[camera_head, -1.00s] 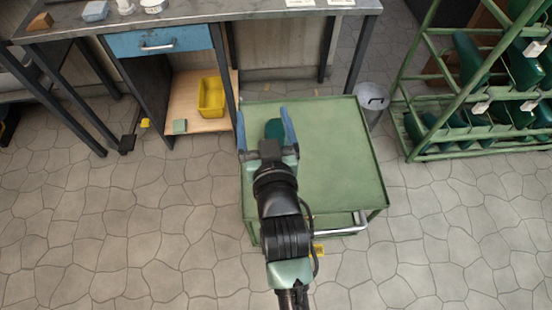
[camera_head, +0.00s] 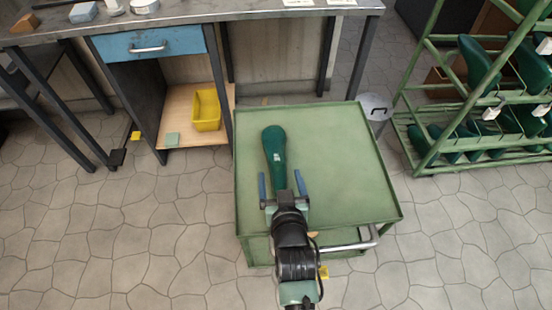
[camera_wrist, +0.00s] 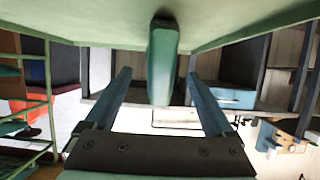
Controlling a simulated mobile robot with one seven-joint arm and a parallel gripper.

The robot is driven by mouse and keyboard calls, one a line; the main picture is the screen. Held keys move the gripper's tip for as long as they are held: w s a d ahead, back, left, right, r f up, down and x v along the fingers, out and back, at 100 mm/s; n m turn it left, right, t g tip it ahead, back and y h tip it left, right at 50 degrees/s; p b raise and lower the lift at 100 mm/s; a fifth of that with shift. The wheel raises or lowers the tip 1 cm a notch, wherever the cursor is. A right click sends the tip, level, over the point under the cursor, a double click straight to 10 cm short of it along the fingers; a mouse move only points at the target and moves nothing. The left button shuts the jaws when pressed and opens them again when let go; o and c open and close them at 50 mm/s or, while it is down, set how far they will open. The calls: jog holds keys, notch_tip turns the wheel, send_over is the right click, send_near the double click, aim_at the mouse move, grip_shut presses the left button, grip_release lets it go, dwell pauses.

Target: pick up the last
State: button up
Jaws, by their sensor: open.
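The last (camera_head: 274,150) is a dark green, foot-shaped form with a small pale label. It lies lengthwise on the left part of the green cart's top (camera_head: 335,170). My gripper (camera_head: 280,183) is open at the near end of the last, its two blue fingers spread to either side of that end. In the wrist view the last (camera_wrist: 162,62) shows in the gap between the open fingers of my gripper (camera_wrist: 158,76), with space on both sides. I see no contact. The last's near end is partly hidden by my gripper in the head view.
A raised rim edges the cart top, which is bare to the right. Behind stands a workbench (camera_head: 200,27) with a blue drawer (camera_head: 150,45) and a yellow bin (camera_head: 206,110) below. A green rack (camera_head: 425,140) with several more lasts stands right, near a grey bucket (camera_head: 375,106).

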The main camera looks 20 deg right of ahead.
jog(key=b+x, duration=0.2)
jog(key=x, duration=0.2)
jog(key=shift+w+f, duration=0.15)
jog(key=shift+f, duration=0.15)
jog(key=shift+w+b, duration=0.3)
grip_shut()
jog(key=shift+r, duration=0.25)
